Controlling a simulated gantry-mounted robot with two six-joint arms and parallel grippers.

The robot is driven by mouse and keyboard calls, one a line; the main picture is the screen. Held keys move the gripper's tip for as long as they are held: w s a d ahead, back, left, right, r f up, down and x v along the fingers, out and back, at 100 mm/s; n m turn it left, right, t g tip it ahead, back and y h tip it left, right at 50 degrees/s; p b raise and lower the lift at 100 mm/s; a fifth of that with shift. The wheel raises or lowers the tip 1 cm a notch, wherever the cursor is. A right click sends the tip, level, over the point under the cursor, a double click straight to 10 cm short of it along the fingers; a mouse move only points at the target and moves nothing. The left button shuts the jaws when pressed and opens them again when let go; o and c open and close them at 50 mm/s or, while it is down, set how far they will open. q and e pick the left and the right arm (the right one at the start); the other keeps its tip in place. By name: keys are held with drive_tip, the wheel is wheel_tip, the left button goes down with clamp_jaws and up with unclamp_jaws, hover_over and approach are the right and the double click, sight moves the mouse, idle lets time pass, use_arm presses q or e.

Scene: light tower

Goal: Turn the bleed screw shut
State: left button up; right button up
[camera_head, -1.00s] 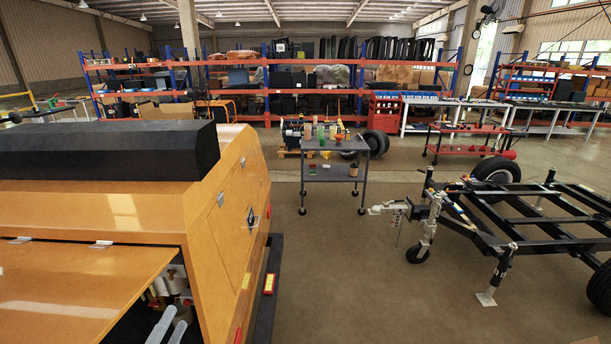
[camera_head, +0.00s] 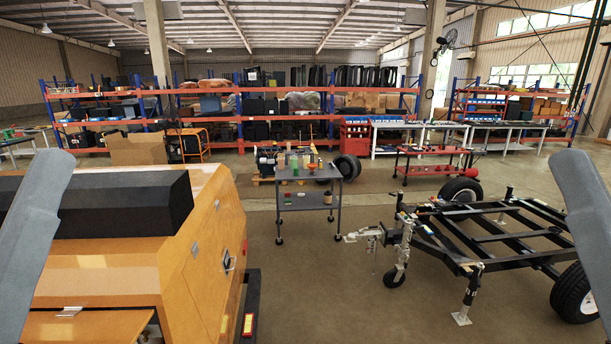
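No bleed screw shows in the head view. The orange light tower housing (camera_head: 140,265) stands at the lower left, with a long black box on its top. An orange panel (camera_head: 90,327) at its near side is raised, and the bottom edge of the picture cuts it off. The inside of the housing below the panel is almost wholly out of frame. Grey links of my own arms rise at the left and right edges. Neither gripper is in view.
A grey cart (camera_head: 308,176) with bottles and small parts stands ahead. A black trailer frame (camera_head: 500,235) with wheels is at the right. A red cart (camera_head: 432,165) and blue-orange shelving are farther back. Bare floor lies between the light tower and the trailer.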

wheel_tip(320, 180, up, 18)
drive_tip(key=p, duration=1.5)
